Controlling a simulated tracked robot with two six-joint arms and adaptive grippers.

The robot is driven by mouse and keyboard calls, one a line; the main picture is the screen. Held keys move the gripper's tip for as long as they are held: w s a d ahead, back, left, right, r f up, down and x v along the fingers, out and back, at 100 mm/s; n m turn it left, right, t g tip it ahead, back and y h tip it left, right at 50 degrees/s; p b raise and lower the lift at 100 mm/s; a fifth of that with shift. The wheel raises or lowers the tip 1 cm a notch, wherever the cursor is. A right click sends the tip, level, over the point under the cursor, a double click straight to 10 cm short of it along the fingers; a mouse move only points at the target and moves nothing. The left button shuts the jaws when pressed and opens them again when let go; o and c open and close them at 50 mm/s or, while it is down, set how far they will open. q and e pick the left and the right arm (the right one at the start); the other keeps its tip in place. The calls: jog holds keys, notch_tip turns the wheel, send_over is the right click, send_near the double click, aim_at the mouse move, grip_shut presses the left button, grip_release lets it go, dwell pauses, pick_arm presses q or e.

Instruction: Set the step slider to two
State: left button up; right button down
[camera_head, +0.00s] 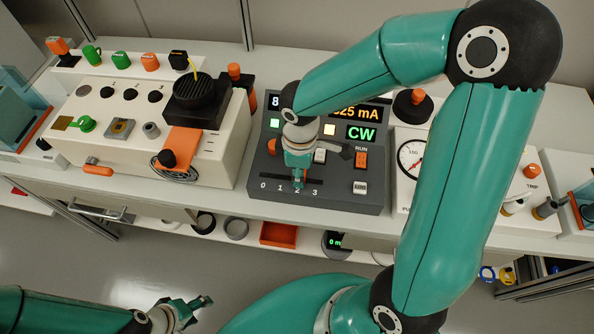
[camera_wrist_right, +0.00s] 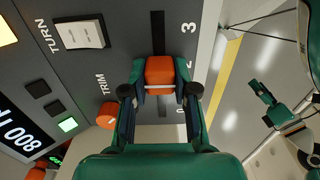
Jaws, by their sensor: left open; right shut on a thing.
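The step slider has an orange cap (camera_wrist_right: 160,71) on a dark slot (camera_wrist_right: 158,28) in the grey control panel (camera_head: 335,198). My right gripper (camera_head: 298,183) is shut on the cap, with one finger on each side in the right wrist view (camera_wrist_right: 160,90). The scale reads 0, 1, 2, 3 from left to right in the head view. The cap is near the 2 (camera_wrist_right: 187,57); its exact alignment is hard to tell, as the fingers cover part of the scale. My left gripper (camera_head: 188,312) is open and empty, low in front of the bench.
A cream box (camera_head: 215,165) with a black cup stands left, and a gauge unit (camera_head: 410,155) right. The floor in front is clear.

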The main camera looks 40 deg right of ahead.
jog(key=c, duration=0.9)
grip_release()
notch_tip(320, 180, up, 12)
jog(key=shift+f, duration=0.1)
